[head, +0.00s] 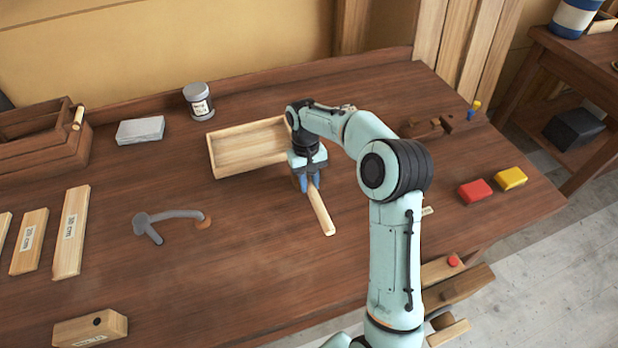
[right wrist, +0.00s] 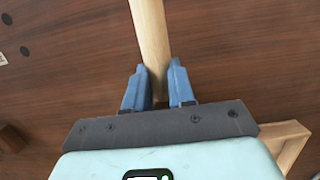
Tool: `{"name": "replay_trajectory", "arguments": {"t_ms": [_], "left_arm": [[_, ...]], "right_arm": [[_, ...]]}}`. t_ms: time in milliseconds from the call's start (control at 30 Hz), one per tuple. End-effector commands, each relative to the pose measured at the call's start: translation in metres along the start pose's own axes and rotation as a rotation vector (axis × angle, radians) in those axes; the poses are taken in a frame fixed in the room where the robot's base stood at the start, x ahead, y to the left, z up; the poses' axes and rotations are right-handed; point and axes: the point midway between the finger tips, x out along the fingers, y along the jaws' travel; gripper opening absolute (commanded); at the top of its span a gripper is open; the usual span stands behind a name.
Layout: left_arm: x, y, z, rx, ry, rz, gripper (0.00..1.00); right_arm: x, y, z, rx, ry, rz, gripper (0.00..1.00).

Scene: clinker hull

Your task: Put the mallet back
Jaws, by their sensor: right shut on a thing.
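My right gripper (head: 307,183) is shut on a pale wooden handle (head: 321,212), which I take to be the mallet's. The handle slants toward the front of the bench. The mallet's head cannot be made out. I cannot tell whether the handle touches the bench top. In the right wrist view the handle (right wrist: 151,40) runs between the two blue fingers (right wrist: 158,88) and out of the top edge. The gripper is beside the front right of an open, empty-looking wooden tray (head: 213,157); my arm hides the tray's right end. My left gripper is not in view.
A grey curved tool (head: 170,215) lies left of the gripper. A jar (head: 198,101), grey block (head: 140,130) and wooden crate (head: 40,155) stand behind. Labelled planks (head: 70,232) lie left. Red (head: 475,191) and yellow (head: 510,178) blocks lie right. The bench front centre is clear.

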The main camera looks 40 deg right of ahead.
Motion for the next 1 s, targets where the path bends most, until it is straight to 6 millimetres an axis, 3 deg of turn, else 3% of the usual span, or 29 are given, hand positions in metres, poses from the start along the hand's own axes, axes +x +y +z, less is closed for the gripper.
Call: {"name": "replay_trajectory", "arguments": {"t_ms": [800, 833, 900, 1000], "left_arm": [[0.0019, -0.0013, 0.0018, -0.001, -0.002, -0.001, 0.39], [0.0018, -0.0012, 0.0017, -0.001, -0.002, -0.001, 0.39], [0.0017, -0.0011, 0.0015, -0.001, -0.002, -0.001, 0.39], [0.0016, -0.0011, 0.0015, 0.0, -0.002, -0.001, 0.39]], "right_arm": [[0.0074, -0.0005, -0.0024, -0.001, 0.003, -0.001, 0.0], [0.0072, -0.0005, -0.0024, 0.0, 0.003, -0.001, 0.3], [0.007, -0.0005, -0.0024, 0.0, 0.003, -0.001, 0.53], [0.007, -0.0005, -0.0024, 0.0, 0.003, -0.001, 0.54]]}}
